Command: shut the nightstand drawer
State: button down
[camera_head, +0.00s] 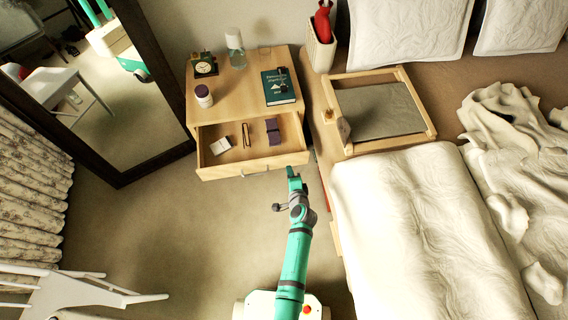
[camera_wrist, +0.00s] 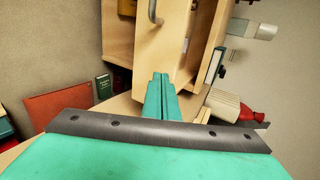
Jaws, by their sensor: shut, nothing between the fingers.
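The light-wood nightstand (camera_head: 232,108) stands against the wall, left of the bed. Its drawer (camera_head: 252,168) is pulled open, with small items inside: a white card or box, a thin brown item and a dark purple item. My gripper (camera_head: 292,172) is shut and empty at the right end of the drawer front; whether it touches cannot be told. In the wrist view, my shut fingers (camera_wrist: 160,90) point at the drawer front (camera_wrist: 165,45), whose metal handle (camera_wrist: 154,12) shows at the top.
On the nightstand top are a dark green book (camera_head: 281,87), a clock (camera_head: 205,65), a jar (camera_head: 204,96) and a bottle (camera_head: 235,48). The bed (camera_head: 400,220) with a wooden tray (camera_head: 350,150) is close on the right. A mirror (camera_head: 110,90) leans at left. The floor (camera_head: 170,220) before the drawer is clear.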

aim_at(287, 158)
jog(key=shift+w+a+r, duration=0.1)
jog(key=shift+w, duration=1.05)
jog(key=shift+w+a, duration=0.3)
jog(key=shift+w, duration=0.2)
